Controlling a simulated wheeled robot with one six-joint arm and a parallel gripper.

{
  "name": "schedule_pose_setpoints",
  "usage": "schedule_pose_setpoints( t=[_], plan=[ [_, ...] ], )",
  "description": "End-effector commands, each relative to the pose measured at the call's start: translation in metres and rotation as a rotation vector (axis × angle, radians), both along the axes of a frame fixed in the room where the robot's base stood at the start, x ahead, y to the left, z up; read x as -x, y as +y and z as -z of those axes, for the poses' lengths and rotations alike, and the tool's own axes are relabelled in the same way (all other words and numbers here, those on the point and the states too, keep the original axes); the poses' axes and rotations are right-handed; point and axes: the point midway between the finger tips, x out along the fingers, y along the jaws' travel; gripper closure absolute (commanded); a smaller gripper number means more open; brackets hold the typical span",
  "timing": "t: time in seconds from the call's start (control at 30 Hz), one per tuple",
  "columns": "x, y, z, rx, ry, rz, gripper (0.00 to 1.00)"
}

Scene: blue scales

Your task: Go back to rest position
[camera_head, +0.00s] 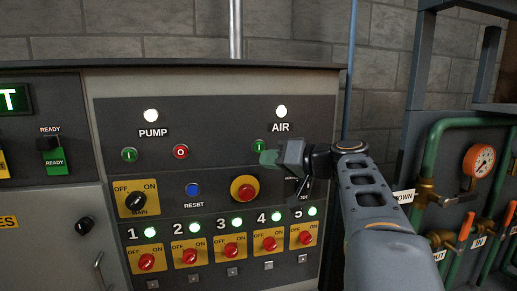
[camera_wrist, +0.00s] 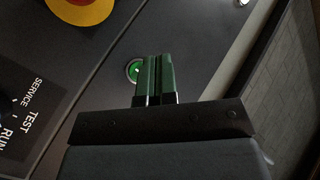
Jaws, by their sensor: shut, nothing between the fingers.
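My gripper (camera_head: 268,158) is at the control panel (camera_head: 225,160), just below the AIR label, with its green fingers pointing left. In the wrist view my gripper (camera_wrist: 158,62) has its two green fingers together, with nothing between them. The green AIR start button (camera_head: 258,146) is close to the fingertips. It also shows in the wrist view (camera_wrist: 133,71), lit green, beside the fingers; I cannot tell whether they touch. The AIR lamp (camera_head: 281,112) and PUMP lamp (camera_head: 151,116) are lit white.
A red emergency button (camera_head: 244,189) on yellow is left of and below my gripper. Several red rotary switches (camera_head: 230,250) line the lower panel under lit green lamps. Green pipes (camera_head: 431,150) with a gauge (camera_head: 480,160) and orange valve levers (camera_head: 466,226) stand to the right of my arm.

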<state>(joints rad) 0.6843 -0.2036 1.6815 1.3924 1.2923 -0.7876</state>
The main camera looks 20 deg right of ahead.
Motion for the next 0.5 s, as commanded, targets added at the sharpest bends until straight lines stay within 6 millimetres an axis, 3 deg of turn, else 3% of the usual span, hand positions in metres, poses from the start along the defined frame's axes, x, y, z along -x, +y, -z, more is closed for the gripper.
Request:
schedule_pose_setpoints(
  t=[0.37,0.43,0.5],
  plan=[
    [-0.001,-0.001,0.0,-0.028,0.02,0.012,1.0],
    [-0.003,-0.007,0.013,-0.053,0.095,0.055,1.0],
    [-0.004,-0.017,0.046,-0.066,0.228,0.121,1.0]
  ],
)
